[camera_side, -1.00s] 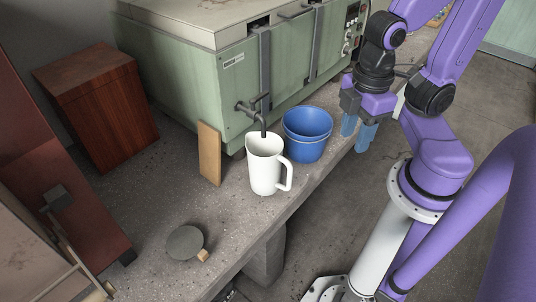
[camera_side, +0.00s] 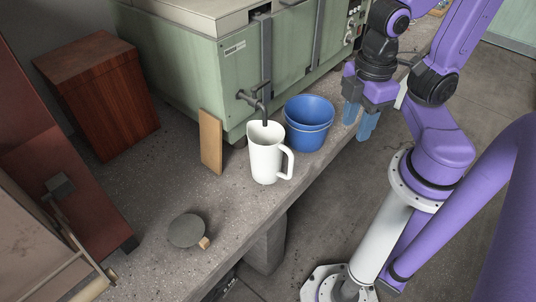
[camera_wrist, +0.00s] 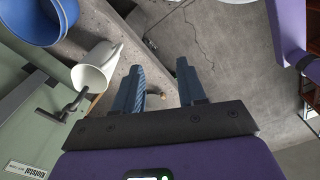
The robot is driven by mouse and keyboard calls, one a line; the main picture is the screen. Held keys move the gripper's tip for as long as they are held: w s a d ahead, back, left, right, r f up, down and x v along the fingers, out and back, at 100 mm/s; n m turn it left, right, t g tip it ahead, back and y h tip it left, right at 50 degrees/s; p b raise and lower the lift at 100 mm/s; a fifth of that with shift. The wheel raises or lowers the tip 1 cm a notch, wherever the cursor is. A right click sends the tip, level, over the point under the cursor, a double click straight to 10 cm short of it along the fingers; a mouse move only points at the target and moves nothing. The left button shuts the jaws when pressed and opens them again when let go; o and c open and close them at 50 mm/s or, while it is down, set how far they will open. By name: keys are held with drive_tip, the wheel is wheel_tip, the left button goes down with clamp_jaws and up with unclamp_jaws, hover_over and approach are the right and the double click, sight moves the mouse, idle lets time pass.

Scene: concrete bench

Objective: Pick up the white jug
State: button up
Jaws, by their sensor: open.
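The white jug (camera_side: 264,160) stands upright on the concrete bench, its handle toward the right, just below the tap of the green machine. My gripper (camera_side: 360,122) is to the right of the jug and the blue bucket, at the bench's front edge, fingers pointing down. Its blue fingers are apart with nothing between them. In the wrist view the jug (camera_wrist: 92,72) is left of the open fingers (camera_wrist: 162,80), clear of them.
A blue bucket (camera_side: 309,138) stands between the jug and my gripper. A wooden board (camera_side: 210,142) leans on the green machine (camera_side: 185,75) behind. A round grey disc (camera_side: 186,230) lies at the front left. A reddish wooden box (camera_side: 100,95) stands at the back left.

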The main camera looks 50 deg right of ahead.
drive_tip(key=o, duration=1.1)
drive_tip(key=a+f+m+g+y, duration=0.1)
drive_tip(key=a+f+m, duration=0.1)
drive_tip(key=a+f, duration=0.45)
drive_tip(key=a+f+m, duration=0.3)
drive_tip(key=a, duration=0.7)
drive_tip(key=a+f+m+g+y, duration=0.15)
drive_tip(key=a+f, duration=0.25)
drive_tip(key=a, duration=0.4)
drive_tip(key=m+t+h, duration=1.1)
drive_tip(key=t, duration=0.8)
approach(273, 174)
drive_tip(key=shift+y, duration=0.25)
drive_tip(key=shift+x, duration=5.05)
